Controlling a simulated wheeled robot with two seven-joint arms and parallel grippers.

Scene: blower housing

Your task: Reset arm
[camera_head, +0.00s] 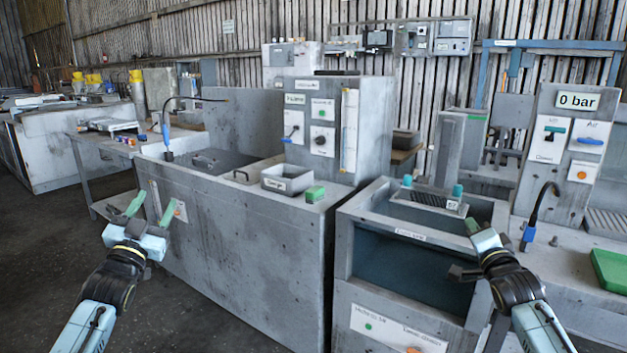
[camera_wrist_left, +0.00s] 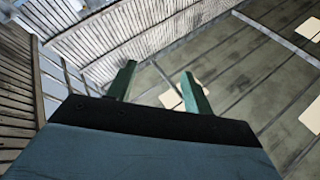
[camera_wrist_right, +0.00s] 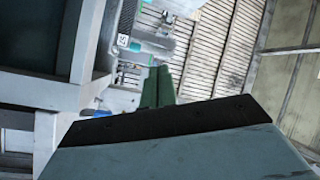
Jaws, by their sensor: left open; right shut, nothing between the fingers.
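My left gripper (camera_head: 150,208) is raised in front of the long grey bench at the left, with its green fingers apart and nothing between them. In the left wrist view its open fingers (camera_wrist_left: 158,88) point toward the wall and ceiling. My right gripper (camera_head: 469,228) is up in front of the grey tank at the right. In the right wrist view its green fingers (camera_wrist_right: 158,86) are together with nothing held. Both arms come in from the lower corners.
The long grey bench (camera_head: 240,255) carries a small open box (camera_head: 288,179) and a green block (camera_head: 315,194). The grey tank (camera_head: 390,300) stands beside it. A "0 bar" panel (camera_head: 576,100) and green tray (camera_head: 609,270) are at right. Open floor (camera_head: 60,240) lies at left.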

